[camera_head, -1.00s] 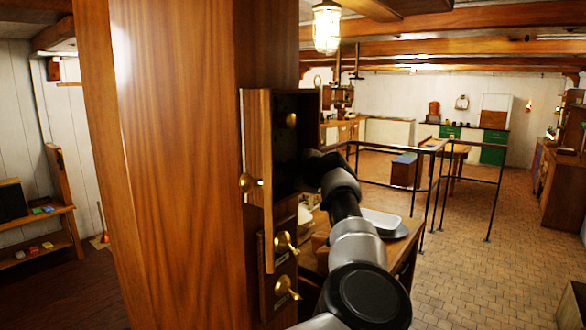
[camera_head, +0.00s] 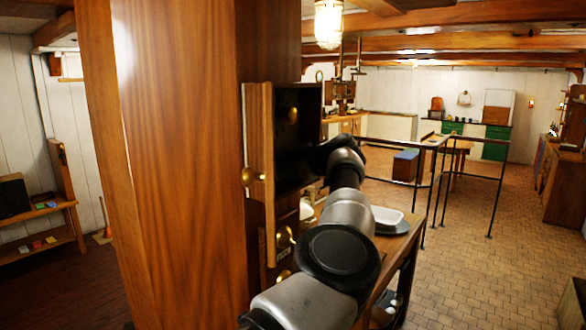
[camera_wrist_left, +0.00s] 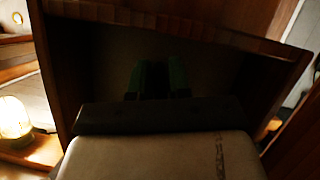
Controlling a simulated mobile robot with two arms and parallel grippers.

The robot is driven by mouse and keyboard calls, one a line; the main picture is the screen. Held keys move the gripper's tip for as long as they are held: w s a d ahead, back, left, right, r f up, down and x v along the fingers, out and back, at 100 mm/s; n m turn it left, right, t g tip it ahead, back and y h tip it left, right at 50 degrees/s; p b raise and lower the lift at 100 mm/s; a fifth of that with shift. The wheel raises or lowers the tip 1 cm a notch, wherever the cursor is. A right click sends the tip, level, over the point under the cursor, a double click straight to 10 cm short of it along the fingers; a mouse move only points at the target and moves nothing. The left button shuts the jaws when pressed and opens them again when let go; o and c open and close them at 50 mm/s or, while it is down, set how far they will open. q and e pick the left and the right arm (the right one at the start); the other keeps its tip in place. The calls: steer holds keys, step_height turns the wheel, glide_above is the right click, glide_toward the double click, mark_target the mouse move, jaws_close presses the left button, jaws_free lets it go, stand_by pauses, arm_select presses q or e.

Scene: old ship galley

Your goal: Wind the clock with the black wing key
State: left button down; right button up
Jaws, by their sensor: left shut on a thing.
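A wooden case (camera_head: 311,90) with a dark inside is fixed to the side of the wooden post, its door (camera_head: 259,215) swung open. No clock face can be made out in its shadow. My left arm reaches into the case in the head view, and its gripper is lost in the dark there. In the left wrist view my left gripper (camera_wrist_left: 157,72) has its green fingers inside the case, shut on a dark thing that I take for the black wing key (camera_wrist_left: 156,80). Its shape and whether it touches the clock cannot be told. My right gripper is not in view.
A brass hook (camera_head: 284,238) sits below the case. A counter with a white tray (camera_head: 386,215) stands behind my arm.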

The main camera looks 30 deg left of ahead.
arm_select(q)
steer(key=shift+s+f+m+g, duration=0.1)
steer(key=shift+m+g, duration=0.3)
stand_by(0.3)
steer(key=c, duration=1.2)
jaws_free()
steer(key=shift+o, duration=0.2)
steer(key=shift+d, duration=0.3)
steer(key=b+v, duration=0.4)
steer(key=v, duration=0.6)
steer(key=shift+s, duration=0.1)
